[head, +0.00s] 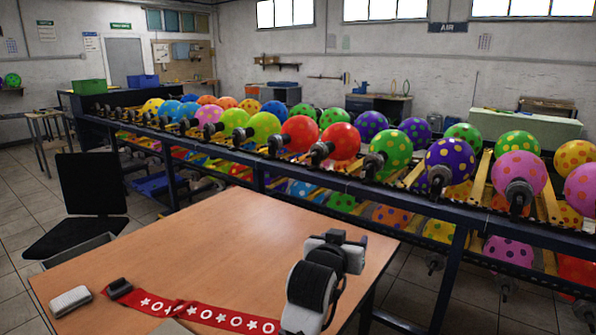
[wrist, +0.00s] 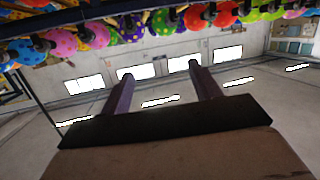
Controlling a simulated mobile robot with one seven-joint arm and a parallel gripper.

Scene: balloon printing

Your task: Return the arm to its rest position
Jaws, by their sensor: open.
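My arm (head: 312,285) rises over the front right part of the wooden table (head: 225,235) in the head view, folded, with white and black links. In the wrist view my gripper (wrist: 162,74) shows its two dark fingers spread well apart with nothing between them. The wrist view is turned over, with balloons along its top edge and the wall windows (wrist: 138,72) below them. The fingers point toward the far wall and touch nothing. In the head view the fingertips cannot be made out clearly.
A red strip (head: 200,312) with white stars and rings lies on the table, partly behind my arm. A black block (head: 119,288) and a pale block (head: 70,300) lie to the left. A blue rack (head: 410,205) of dotted balloons stands behind. A black chair (head: 90,190) is left.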

